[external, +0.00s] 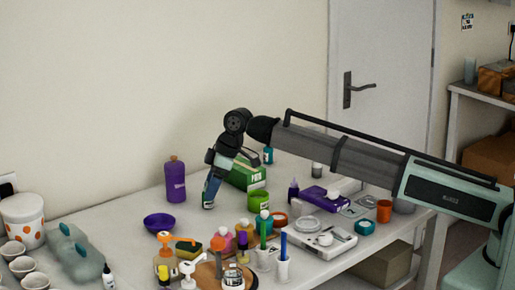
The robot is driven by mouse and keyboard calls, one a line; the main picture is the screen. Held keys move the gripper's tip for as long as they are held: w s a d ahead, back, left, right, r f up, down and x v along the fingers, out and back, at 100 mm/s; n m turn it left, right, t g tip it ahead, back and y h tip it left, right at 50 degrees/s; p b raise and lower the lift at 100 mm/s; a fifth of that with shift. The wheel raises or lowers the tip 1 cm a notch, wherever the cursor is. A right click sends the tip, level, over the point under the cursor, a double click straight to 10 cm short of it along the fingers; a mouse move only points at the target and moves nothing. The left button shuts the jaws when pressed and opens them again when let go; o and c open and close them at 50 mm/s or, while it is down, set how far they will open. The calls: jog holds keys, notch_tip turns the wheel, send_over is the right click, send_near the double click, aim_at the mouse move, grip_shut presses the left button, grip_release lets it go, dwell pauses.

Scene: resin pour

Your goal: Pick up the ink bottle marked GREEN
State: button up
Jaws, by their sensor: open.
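I cannot read the marking GREEN on any bottle at this size, so I cannot tell which one is the ink bottle. My gripper (209,204) points down over the back of the table, between a tall purple bottle (175,181) and a green cup (258,199). It is open, with nothing visible in it.
A green box (246,175) stands just behind my gripper. A purple bowl (159,222) lies to its left. Pump bottles, cups and a white scale (325,243) crowd the front. An orange cup (384,211) stands at right. The table's back left is clear.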

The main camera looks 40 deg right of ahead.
aim_at(208, 204)
jog(key=shift+x, duration=1.3)
jog(key=c, duration=1.1)
jog(key=shift+r, duration=0.15)
